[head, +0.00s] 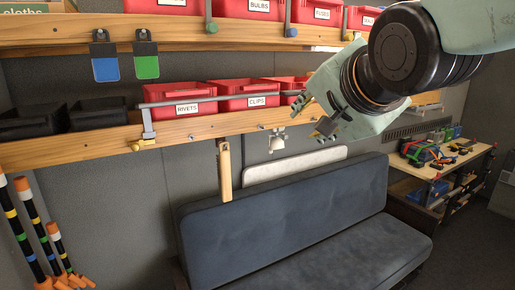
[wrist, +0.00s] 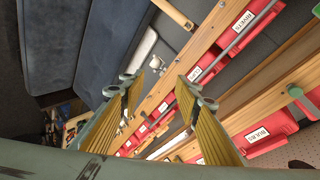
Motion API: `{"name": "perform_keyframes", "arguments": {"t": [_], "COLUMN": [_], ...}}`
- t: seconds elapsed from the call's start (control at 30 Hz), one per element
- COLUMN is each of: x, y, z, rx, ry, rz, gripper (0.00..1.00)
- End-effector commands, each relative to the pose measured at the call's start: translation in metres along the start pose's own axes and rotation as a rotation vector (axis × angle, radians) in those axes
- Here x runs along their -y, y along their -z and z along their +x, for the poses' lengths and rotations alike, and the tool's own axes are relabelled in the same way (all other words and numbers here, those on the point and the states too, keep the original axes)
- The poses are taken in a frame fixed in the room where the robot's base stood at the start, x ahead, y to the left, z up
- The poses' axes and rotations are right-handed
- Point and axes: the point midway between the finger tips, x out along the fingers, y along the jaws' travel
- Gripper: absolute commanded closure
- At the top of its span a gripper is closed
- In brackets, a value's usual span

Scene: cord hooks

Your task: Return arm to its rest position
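My gripper (head: 313,117) is in front of the lower wooden shelf, right of the bin labelled CLIPS (head: 246,94) and above the blue bench. In the wrist view my gripper (wrist: 157,85) has its two yellow-padded fingers spread apart, with nothing between them. My arm comes in from the upper right of the head view and hides part of the shelves' right end.
The lower shelf (head: 190,127) holds red bins and a grey rail. Blue (head: 106,70) and green (head: 147,67) tags hang above. A wooden piece (head: 224,172) and a white item (head: 277,140) hang below. A blue bench (head: 290,225) and workbench (head: 450,165) stand beneath.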

Motion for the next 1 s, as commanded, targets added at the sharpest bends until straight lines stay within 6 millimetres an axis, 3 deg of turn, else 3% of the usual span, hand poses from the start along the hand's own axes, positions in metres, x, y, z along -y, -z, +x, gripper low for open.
{"name": "perform_keyframes", "arguments": {"t": [0.1, 0.5, 0.8, 1.0], "x": [-0.046, -0.183, -0.273, -0.320], "y": [-0.011, -0.065, -0.122, -0.161], "z": [-0.011, -0.065, -0.117, -0.153], "rx": [0.017, 0.175, 0.372, 0.515], "ry": [-0.080, -0.315, -0.427, -0.459], "rz": [-0.088, -0.388, -0.596, -0.714], "gripper": [0.70, 0.70, 0.70, 0.70]}}
